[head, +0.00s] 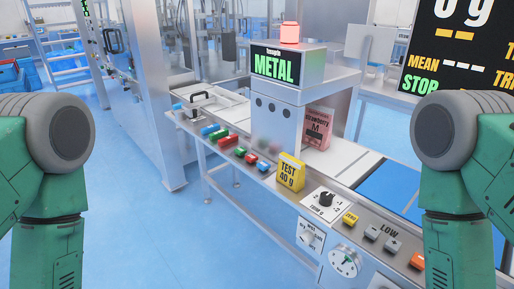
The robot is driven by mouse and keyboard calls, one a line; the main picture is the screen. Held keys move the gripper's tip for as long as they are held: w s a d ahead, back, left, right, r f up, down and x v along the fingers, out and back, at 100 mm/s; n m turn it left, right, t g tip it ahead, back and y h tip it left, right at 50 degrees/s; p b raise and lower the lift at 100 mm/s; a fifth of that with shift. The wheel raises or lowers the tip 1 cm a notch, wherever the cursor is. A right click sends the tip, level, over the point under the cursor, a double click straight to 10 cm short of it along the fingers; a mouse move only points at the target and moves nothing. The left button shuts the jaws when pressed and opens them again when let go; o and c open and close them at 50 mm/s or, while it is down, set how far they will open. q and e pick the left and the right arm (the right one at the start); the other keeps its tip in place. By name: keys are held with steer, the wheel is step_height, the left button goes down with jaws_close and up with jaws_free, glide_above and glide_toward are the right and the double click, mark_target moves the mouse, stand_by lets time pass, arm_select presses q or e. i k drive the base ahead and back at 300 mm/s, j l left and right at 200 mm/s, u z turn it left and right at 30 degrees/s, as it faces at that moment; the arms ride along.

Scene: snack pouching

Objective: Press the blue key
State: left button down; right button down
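A row of small coloured keys runs along the near edge of the metal machine's bench, left of the yellow "TEST 40 g" block (290,171). A blue key (263,167) sits at the right end of this row, just left of the yellow block. A second blue piece (208,130) shows at the row's left end. Red (251,159) and green (239,152) keys lie between them. Only the upper parts of my two arms show, at the left and right picture edges. Neither gripper is in view.
The metal detector head (274,66) reads "METAL" under a red lamp (290,33). A black dial (326,199), a yellow key (349,218), grey keys (372,232) and an orange key (417,261) lie to the right. A pink pouch (318,128) stands behind. Blue floor is open at left.

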mark_target(263, 165)
steer(key=i+j+z, duration=0.1)
steer(key=i+j, duration=0.35)
steer(key=j, duration=0.2)
steer(key=i+j+z, duration=0.25)
steer(key=i+j, duration=0.15)
steer(key=j, duration=0.3)
steer(key=i+j, duration=0.2)
steer(key=j, duration=0.15)
steer(key=i+j+z, duration=0.15)
steer(key=j, duration=0.2)
steer(key=i+j+z, duration=0.1)
steer(key=j, duration=0.3)
steer(key=i, duration=0.1)
